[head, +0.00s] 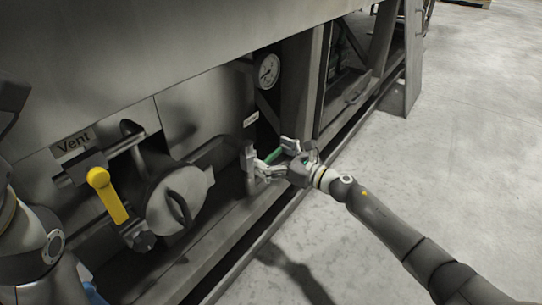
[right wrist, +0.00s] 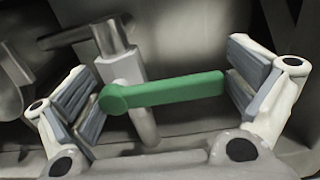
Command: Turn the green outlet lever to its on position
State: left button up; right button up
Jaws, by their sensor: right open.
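The green outlet lever (head: 274,156) is low on the machine's side, partly hidden by my right gripper in the head view. In the right wrist view the green lever (right wrist: 170,91) runs nearly level from its round pivot at left to its free end at right, on a grey pipe fitting. My right gripper (head: 277,160) is open around it. In the right wrist view the right gripper (right wrist: 163,92) has one finger pad by the pivot and the other by the free end. Whether the pads touch the lever is unclear. My left arm shows at the left edge; its jaws are not clear.
A yellow lever (head: 108,195) hangs down under the Vent label (head: 73,143). A round grey cover with a handle (head: 178,200) is right of it. A pressure gauge (head: 268,71) is above the green lever. A lower frame rail runs below. The floor (head: 440,150) at right is clear.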

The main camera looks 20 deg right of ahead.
jog(key=shift+c, duration=0.4)
jog(key=c, duration=1.1)
